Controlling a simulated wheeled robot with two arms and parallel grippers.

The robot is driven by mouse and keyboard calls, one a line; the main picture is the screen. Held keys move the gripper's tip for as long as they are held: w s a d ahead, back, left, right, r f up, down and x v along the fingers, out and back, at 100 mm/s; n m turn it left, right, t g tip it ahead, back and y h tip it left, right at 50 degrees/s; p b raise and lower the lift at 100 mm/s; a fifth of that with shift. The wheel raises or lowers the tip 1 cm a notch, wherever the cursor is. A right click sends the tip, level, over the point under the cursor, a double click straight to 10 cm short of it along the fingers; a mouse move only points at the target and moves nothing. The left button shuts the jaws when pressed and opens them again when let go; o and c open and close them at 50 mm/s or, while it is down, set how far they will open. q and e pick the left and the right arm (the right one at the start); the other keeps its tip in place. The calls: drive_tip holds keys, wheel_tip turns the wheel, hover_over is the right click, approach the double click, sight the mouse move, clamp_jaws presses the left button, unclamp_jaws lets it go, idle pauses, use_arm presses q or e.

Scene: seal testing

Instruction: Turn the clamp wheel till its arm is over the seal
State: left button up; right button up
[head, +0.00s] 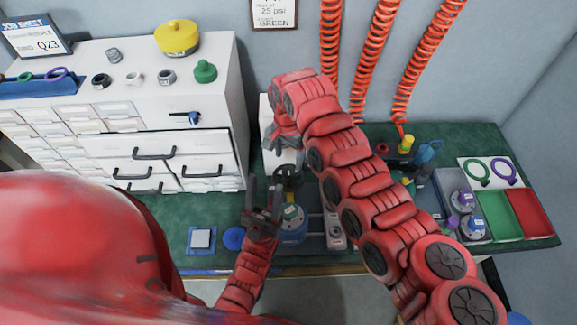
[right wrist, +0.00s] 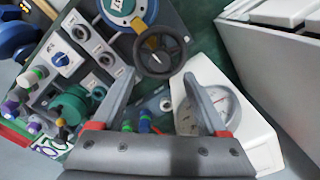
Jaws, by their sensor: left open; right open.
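The dark spoked clamp wheel (head: 289,176) stands at the bench's middle in the head view. In the right wrist view the wheel (right wrist: 160,52) is at the upper middle, with a yellow piece by its hub. Beside it is a round blue fixture (right wrist: 140,22) with a green centre; it also shows in the head view (head: 292,236). My right gripper (head: 282,142) is open and empty above and behind the wheel. My left gripper (head: 264,197) is open, low and left of the wheel, near the fixture; contact is unclear.
A white gauge housing (right wrist: 225,105) lies below the right gripper. Grey switch boxes (head: 335,232) stand right of the fixture. A white drawer cabinet (head: 215,100) borders the left. Green (head: 495,217) and red (head: 526,210) trays are at the right. My right arm hides part of the bench.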

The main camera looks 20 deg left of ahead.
sight(288, 171)
wheel_tip(288, 171, up, 11)
drive_tip(key=b, duration=0.1)
drive_tip(key=shift+s, duration=0.1)
idle(0.6)
